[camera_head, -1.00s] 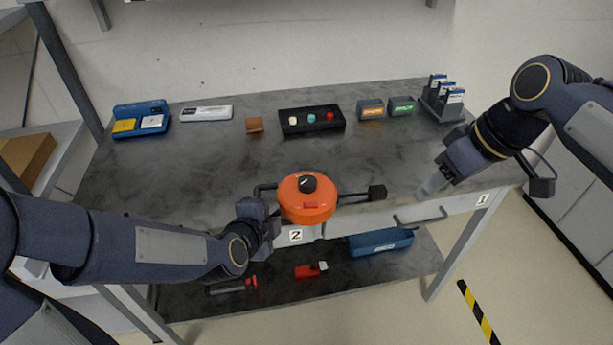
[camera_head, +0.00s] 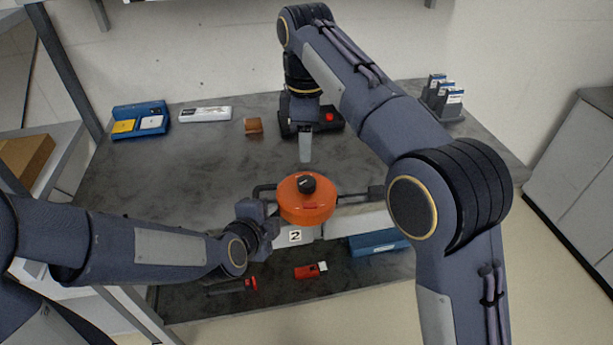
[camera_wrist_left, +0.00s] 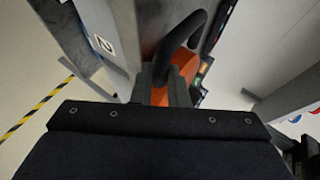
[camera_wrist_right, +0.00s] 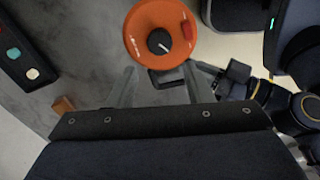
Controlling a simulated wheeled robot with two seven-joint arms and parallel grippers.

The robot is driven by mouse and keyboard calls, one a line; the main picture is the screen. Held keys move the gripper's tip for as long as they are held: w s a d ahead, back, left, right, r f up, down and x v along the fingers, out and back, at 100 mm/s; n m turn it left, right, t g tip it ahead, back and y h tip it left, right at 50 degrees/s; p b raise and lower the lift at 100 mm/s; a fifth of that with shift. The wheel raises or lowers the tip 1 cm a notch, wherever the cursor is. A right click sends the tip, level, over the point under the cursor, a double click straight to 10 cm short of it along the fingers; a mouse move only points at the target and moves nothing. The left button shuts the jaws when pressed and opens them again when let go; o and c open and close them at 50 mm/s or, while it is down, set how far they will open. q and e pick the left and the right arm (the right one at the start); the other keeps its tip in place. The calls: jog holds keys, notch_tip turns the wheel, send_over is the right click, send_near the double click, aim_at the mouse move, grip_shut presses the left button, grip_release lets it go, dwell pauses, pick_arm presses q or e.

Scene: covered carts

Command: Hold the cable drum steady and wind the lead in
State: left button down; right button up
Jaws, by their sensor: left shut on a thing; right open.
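The cable drum (camera_head: 306,207) is orange with a black knob on top (camera_head: 306,184), and sits at the table's front edge. A black handle loop (camera_head: 263,188) reaches out on its left; a bar with a dark end block (camera_head: 376,194) is on its right, partly hidden by my right arm. My left gripper (camera_head: 270,215) is shut on the handle, which shows between its fingers in the left wrist view (camera_wrist_left: 184,42). My right gripper (camera_head: 305,148) is open and empty, pointing down behind the drum. In the right wrist view the drum (camera_wrist_right: 160,22) lies beyond its fingertips (camera_wrist_right: 158,78).
On the table stand a blue tray (camera_head: 139,107), a white box (camera_head: 205,114), a brown block (camera_head: 253,126), a black button box (camera_head: 329,127) partly behind my right arm, and a rack (camera_head: 442,104). A lower shelf holds a red item (camera_head: 309,271) and a blue bin (camera_head: 378,243).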

aim_at(306, 181)
notch_tip(306, 181, down, 10)
jog(key=shift+f, duration=0.1)
dwell(0.4)
jog(key=c, duration=0.7)
